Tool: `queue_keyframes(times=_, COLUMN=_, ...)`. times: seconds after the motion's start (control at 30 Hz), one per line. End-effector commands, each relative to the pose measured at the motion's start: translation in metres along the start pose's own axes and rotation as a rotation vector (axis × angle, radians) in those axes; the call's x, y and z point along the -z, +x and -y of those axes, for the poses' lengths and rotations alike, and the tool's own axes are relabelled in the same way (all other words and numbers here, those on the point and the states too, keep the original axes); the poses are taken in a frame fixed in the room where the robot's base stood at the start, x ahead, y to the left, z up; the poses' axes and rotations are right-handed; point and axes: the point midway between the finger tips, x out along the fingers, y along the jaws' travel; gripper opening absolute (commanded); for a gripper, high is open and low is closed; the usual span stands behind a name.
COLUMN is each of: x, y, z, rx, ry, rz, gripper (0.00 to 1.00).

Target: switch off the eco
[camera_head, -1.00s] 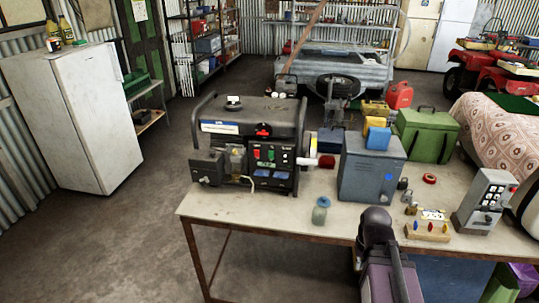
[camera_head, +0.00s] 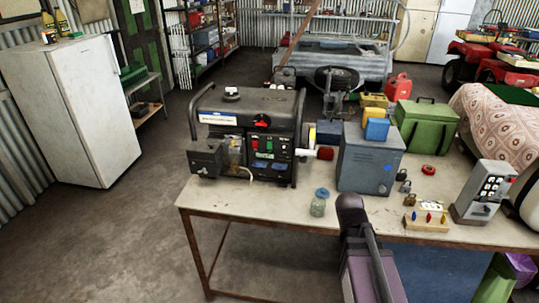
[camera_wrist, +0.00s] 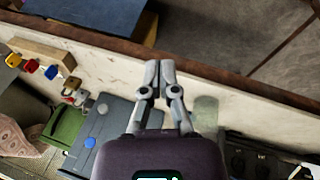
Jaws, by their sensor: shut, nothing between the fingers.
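A dark portable generator (camera_head: 247,102) stands on the left part of the workbench in the head view. Its front panel (camera_head: 268,146) carries a red and a green switch and faces the bench's front edge. The labels are too small to read, so I cannot tell which switch is the eco. In the wrist view the generator's dark front (camera_wrist: 255,157) shows only in part at the lower right. My gripper (camera_wrist: 158,65) is shut and empty, over the front part of the bench. Its fingertips are apart from the generator.
A glass jar (camera_head: 318,206) stands in front of the generator, close to my arm. A grey metal box (camera_head: 369,166) is right of it. The bench's left front is clear.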

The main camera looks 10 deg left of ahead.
Motion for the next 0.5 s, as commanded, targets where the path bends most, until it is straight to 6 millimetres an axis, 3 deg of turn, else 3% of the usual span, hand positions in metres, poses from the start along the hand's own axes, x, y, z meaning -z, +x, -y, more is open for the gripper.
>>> queue_keyframes(times=0.27, x=0.063, y=-0.013, z=0.022, rx=-0.217, ry=-0.204, rz=-0.206, gripper=0.00)
queue_keyframes(times=0.5, x=0.115, y=-0.039, z=0.056, rx=-0.391, ry=-0.398, rz=-0.393, gripper=0.00)
